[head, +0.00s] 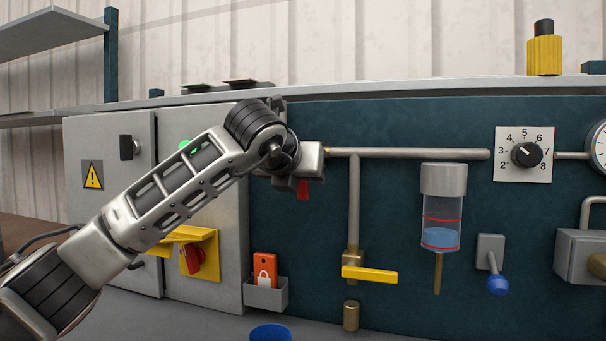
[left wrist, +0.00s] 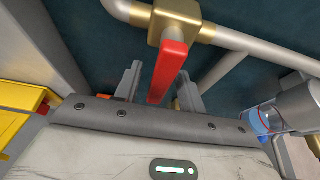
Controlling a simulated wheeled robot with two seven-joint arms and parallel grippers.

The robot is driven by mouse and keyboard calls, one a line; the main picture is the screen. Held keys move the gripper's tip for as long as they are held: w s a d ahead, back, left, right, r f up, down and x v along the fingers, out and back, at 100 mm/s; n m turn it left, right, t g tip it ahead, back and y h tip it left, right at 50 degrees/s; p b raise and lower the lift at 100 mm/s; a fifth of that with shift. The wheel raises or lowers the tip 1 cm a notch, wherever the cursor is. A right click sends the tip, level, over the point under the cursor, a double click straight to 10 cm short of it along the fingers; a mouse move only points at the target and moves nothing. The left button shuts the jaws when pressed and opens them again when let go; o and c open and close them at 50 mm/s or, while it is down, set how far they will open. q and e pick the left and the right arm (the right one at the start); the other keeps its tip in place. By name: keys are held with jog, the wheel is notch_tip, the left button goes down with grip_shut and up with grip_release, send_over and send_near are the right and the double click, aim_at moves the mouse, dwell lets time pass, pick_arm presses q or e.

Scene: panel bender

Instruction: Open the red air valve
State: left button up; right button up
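The red air valve's handle (head: 303,188) shows just below my left gripper (head: 311,165) in the head view and points downward, across the horizontal pipe. The gripper and wrist hide the valve body there. In the left wrist view, the red handle (left wrist: 170,70) extends from a brass valve body (left wrist: 178,18) on the pipe. The fingers of my left gripper (left wrist: 159,82) stand apart on either side of the handle, with visible gaps, so it is open around the handle. My right gripper is not in view.
A grey pipe (head: 420,154) runs right to a regulator dial (head: 526,155). Below it are a yellow lever (head: 369,275), a filter bowl (head: 441,215) and a blue-knobbed lever (head: 497,284). A padlock holder (head: 266,294) and a yellow-backed red switch (head: 193,260) are at left.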

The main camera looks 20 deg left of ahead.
pick_arm(q)
grip_shut()
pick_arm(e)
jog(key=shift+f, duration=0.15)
pick_arm(q)
jog(key=shift+d+f+n+b, duration=0.15)
jog(key=shift+n+b, duration=0.15)
jog(key=shift+b, duration=0.3)
jog(key=shift+d+n+h+b, duration=0.3)
jog(key=shift+h+b, duration=0.2)
jog(key=shift+b, duration=0.2)
jog(key=n+b, duration=0.1)
jog(key=d+r+n+h+b, duration=0.1)
jog(key=n+h+b, duration=0.1)
jog(key=shift+s+d+r+n+t+b, duration=0.1)
jog(key=shift+d+r+n+t+b, duration=0.1)
jog(key=shift+d+n+t+b, duration=0.15)
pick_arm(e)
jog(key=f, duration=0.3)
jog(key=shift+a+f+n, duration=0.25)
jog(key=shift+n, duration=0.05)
